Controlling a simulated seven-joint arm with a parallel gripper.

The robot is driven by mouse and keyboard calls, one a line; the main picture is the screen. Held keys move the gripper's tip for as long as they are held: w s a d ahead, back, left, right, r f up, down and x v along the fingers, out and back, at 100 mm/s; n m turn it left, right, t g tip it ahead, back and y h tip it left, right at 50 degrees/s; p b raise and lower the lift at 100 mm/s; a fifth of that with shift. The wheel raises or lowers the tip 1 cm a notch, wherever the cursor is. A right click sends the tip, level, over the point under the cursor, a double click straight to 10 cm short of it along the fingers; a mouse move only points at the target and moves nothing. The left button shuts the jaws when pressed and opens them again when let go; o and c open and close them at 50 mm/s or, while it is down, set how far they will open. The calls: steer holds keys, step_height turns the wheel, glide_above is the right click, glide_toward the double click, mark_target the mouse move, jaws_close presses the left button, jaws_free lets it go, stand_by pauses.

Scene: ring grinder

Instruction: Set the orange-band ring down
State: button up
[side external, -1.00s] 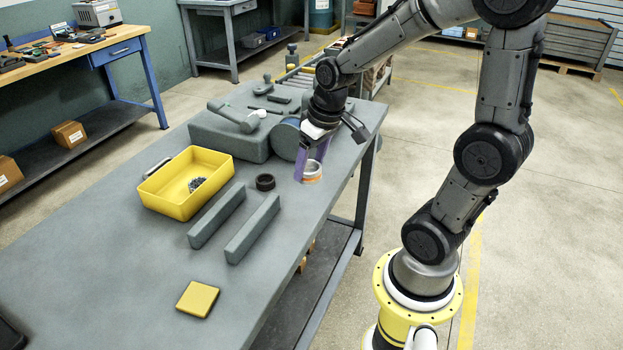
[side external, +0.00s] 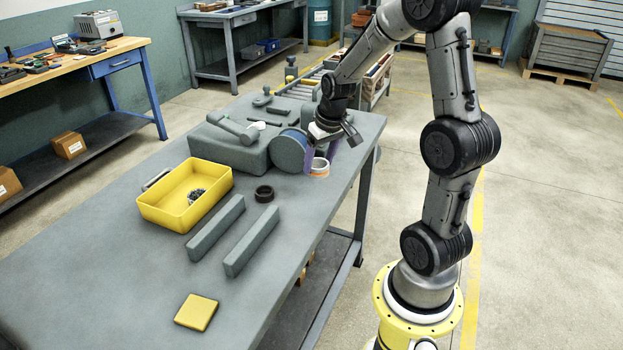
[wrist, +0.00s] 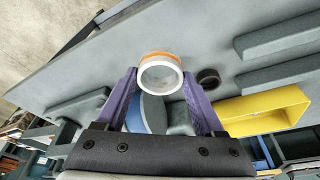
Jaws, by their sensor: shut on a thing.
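The orange-band ring (side external: 321,167) is white with an orange stripe and is at the right edge area of the grey bench, beside the drum of the grey machine. My gripper (side external: 318,160) has purple fingers and is shut on the ring, pointing down. In the wrist view the ring (wrist: 160,73) sits between the fingertips of my gripper (wrist: 160,78), its open round end facing the camera. I cannot tell whether the ring touches the bench top.
A small black ring (side external: 264,193) lies nearby, with two grey bars (side external: 215,228) (side external: 251,241) in front. A yellow tray (side external: 165,212) holding small metal bits stands left. A yellow square pad (side external: 196,312) lies near the front. The grey machine (side external: 235,150) with a blue-faced drum (side external: 289,151) stands behind.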

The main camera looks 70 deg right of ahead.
steer(key=w+f, duration=0.1)
steer(key=w+d+f, duration=0.1)
steer(key=f, duration=0.1)
steer(key=w+d+f, duration=0.1)
steer(key=shift+f, duration=0.35)
steer(key=shift+s+x, duration=0.15)
steer(key=shift+x, duration=0.6)
steer(key=shift+s+x, duration=0.1)
steer(key=shift+x, duration=0.7)
steer(key=shift+a+f, duration=0.1)
steer(key=shift+f, duration=0.1)
steer(key=o, duration=1.6)
steer(key=shift+c, duration=0.2)
